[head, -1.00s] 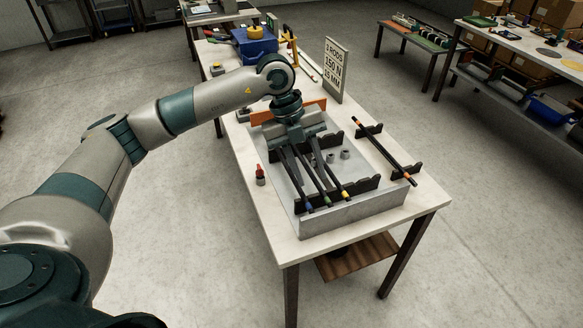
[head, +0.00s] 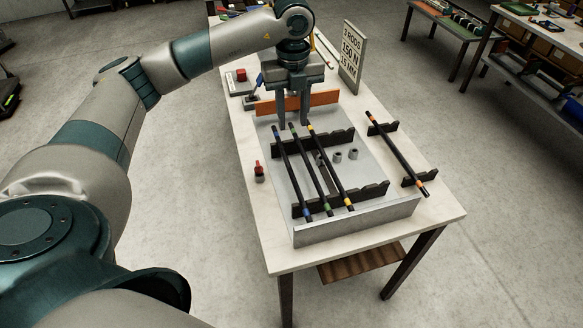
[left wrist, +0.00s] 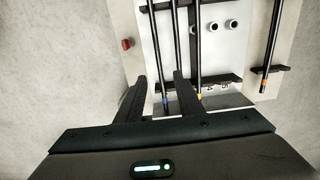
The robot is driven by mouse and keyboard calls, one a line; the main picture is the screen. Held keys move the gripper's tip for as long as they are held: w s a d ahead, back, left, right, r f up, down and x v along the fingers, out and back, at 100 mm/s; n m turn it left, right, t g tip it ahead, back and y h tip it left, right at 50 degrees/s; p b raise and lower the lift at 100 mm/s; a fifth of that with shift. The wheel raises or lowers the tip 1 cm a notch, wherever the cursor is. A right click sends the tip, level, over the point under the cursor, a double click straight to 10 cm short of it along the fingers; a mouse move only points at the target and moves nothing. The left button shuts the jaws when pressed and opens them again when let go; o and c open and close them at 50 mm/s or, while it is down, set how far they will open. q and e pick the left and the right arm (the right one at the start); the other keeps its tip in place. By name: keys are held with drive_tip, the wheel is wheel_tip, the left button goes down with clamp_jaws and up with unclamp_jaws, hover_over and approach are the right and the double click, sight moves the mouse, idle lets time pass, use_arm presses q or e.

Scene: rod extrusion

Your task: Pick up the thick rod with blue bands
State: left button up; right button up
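The rod with blue bands (head: 290,168) is the leftmost of three black rods lying across two notched black racks in a grey tray (head: 350,225). Beside it lie a rod with green bands (head: 311,168) and a rod with yellow bands (head: 331,167). My left gripper (head: 293,120) points down over the tray's far end, open and empty. In the left wrist view, the blue-banded rod (left wrist: 157,50) shows between its spread fingers (left wrist: 159,80), and the right finger partly covers the green-banded rod. I cannot tell the finger height exactly. My right gripper is not in view.
A rod with orange bands (head: 396,152) lies on two separate supports right of the tray. Small grey cylinders (head: 338,156) stand in the tray. A small red-topped item (head: 259,171) stands at left. An orange bar (head: 325,98) and a sign (head: 350,60) stand behind.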

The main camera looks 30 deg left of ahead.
use_arm(q)
drive_tip(key=p, duration=0.5)
hover_over(290, 170)
drive_tip(key=f, duration=1.1)
drive_tip(key=shift+w+d+f, duration=0.1)
drive_tip(key=shift+w+d, duration=0.15)
drive_tip(key=shift+w, duration=0.05)
drive_tip(key=shift+f, duration=0.6)
drive_tip(key=shift+s+a+f+p, duration=0.1)
drive_tip(key=shift+s+f+p, duration=0.05)
drive_tip(key=shift+f+p, duration=0.5)
wheel_tip(290, 170, down, 3)
drive_tip(key=shift+s+a+r+p, duration=0.1)
drive_tip(key=shift+a+r+p, duration=0.05)
drive_tip(key=shift+p, duration=0.75)
drive_tip(key=shift+f, duration=0.6)
